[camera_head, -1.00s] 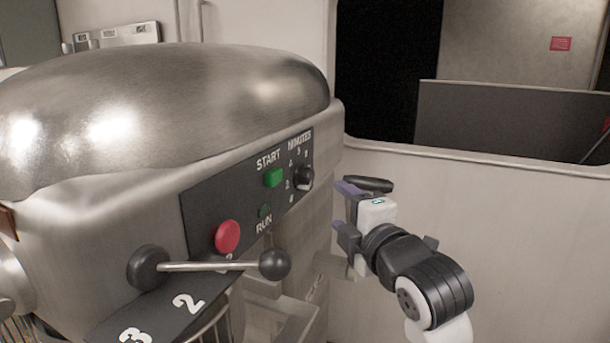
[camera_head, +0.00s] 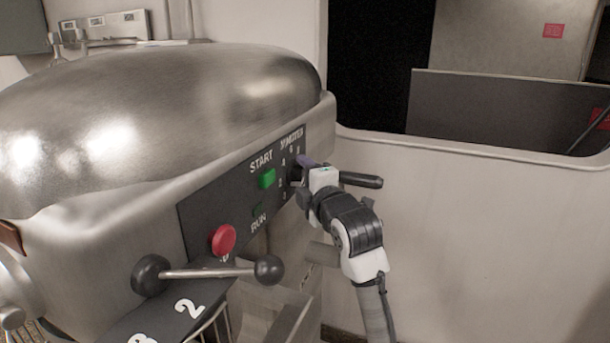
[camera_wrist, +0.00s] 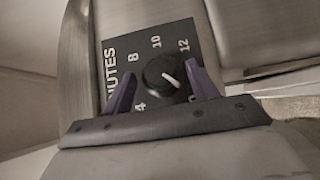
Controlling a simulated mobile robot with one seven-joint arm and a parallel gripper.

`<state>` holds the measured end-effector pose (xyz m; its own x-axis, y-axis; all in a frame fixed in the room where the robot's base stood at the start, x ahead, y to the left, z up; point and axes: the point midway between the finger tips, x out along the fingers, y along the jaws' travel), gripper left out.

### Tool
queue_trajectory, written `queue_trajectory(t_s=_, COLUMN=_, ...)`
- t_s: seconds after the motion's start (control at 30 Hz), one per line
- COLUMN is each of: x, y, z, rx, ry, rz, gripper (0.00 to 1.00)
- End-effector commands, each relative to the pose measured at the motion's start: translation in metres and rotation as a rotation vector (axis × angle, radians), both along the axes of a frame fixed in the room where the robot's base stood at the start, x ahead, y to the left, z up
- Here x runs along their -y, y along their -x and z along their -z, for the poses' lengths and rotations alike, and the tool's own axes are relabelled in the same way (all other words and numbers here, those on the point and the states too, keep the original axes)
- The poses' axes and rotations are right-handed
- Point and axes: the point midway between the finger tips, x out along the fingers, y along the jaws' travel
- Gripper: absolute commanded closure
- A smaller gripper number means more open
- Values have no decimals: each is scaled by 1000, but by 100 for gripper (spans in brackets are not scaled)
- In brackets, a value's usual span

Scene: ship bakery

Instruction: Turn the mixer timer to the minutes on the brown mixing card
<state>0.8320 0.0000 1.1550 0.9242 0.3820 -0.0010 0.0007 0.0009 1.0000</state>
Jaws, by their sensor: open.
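The mixer timer is a round black knob (camera_wrist: 158,80) with a white pointer line, on a black panel marked MINUTES. In the wrist view its pointer slants to the lower right, toward the 0. The numbers 4, 8, 10 and 12 also show around it. My gripper (camera_wrist: 160,73) is open, with one purple finger on each side of the knob; I cannot tell whether they touch it. In the head view my gripper (camera_head: 302,168) is at the panel and largely hides the knob. No readable brown mixing card is in view.
The mixer panel has a green START button (camera_head: 267,179) and a red button (camera_head: 223,240). A lever with a black ball end (camera_head: 268,269) sticks out below and left of my gripper. A brown edge (camera_head: 10,237) shows at far left.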

Motion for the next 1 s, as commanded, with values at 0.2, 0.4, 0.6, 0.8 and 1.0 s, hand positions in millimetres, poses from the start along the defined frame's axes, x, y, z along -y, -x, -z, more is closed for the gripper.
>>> queue_trajectory(t_s=0.2, x=0, y=0, z=0, rx=1, ry=0, rz=0, gripper=42)
queue_trajectory(t_s=0.4, x=0, y=0, z=0, rx=1, ry=0, rz=0, gripper=66)
queue_trajectory(t_s=0.6, x=0, y=0, z=0, rx=0, ry=-1, rz=0, gripper=86)
queue_trajectory(t_s=0.8, x=0, y=0, z=-2, rx=-22, ry=-11, rz=-1, gripper=86)
queue_trajectory(t_s=1.0, x=0, y=0, z=-7, rx=-104, ry=-45, rz=-2, gripper=86)
